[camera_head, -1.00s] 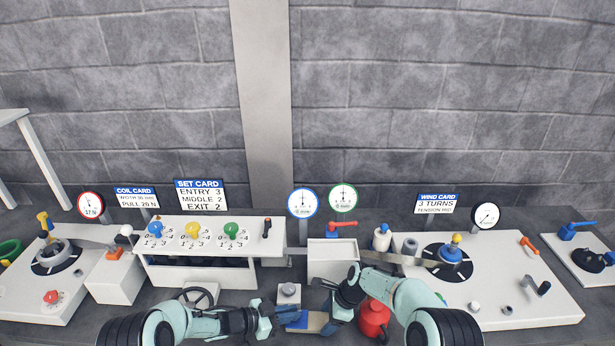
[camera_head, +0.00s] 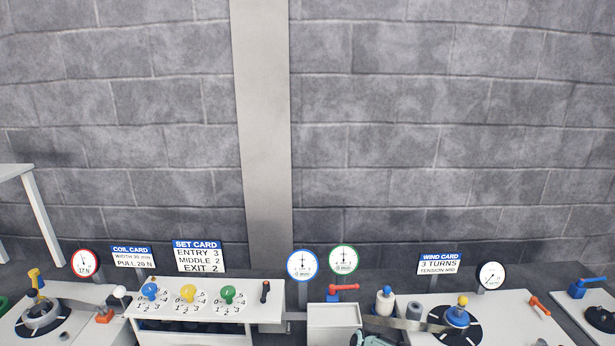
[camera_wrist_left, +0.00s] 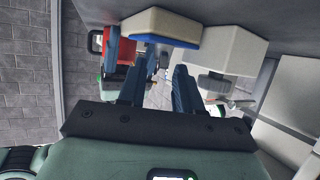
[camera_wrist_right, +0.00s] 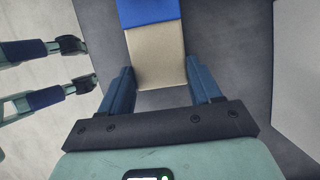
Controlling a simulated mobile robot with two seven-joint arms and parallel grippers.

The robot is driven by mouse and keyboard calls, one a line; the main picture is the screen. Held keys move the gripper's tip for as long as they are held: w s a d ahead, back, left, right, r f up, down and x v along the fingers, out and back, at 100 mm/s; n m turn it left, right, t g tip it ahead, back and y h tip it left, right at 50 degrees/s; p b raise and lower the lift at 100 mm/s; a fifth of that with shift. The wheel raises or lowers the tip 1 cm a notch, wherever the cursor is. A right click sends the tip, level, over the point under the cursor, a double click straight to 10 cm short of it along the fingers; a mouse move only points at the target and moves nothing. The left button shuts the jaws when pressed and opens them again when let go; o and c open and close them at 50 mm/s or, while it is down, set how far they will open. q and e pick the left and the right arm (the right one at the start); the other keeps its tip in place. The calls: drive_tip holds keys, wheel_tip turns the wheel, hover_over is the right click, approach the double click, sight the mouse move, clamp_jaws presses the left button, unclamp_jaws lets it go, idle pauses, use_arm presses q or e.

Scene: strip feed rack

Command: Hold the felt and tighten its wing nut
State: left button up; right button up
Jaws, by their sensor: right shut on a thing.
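A beige block with a blue end (camera_wrist_right: 155,60) lies between the fingers of my right gripper (camera_wrist_right: 162,88), which is shut on it. The block also shows at the top of the left wrist view (camera_wrist_left: 160,25). My left gripper (camera_wrist_left: 160,90) is open and empty, just below the block in that picture. A white box (camera_wrist_left: 228,48) with a grey knob (camera_wrist_left: 213,84) stands beside the block; I cannot tell if the knob is the wing nut. I cannot clearly make out the felt.
A red container (camera_wrist_left: 122,55) stands close by in the left wrist view. In the head view, the rack with blue, yellow and green knobs (camera_head: 205,315) is left of centre. A white box with a red lever (camera_head: 334,318) is at centre, and the winder (camera_head: 456,318) is to the right.

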use_arm(q)
drive_tip(key=shift+v, duration=2.65)
use_arm(e)
drive_tip(key=shift+s+f, duration=0.2)
drive_tip(key=shift+f, duration=0.15)
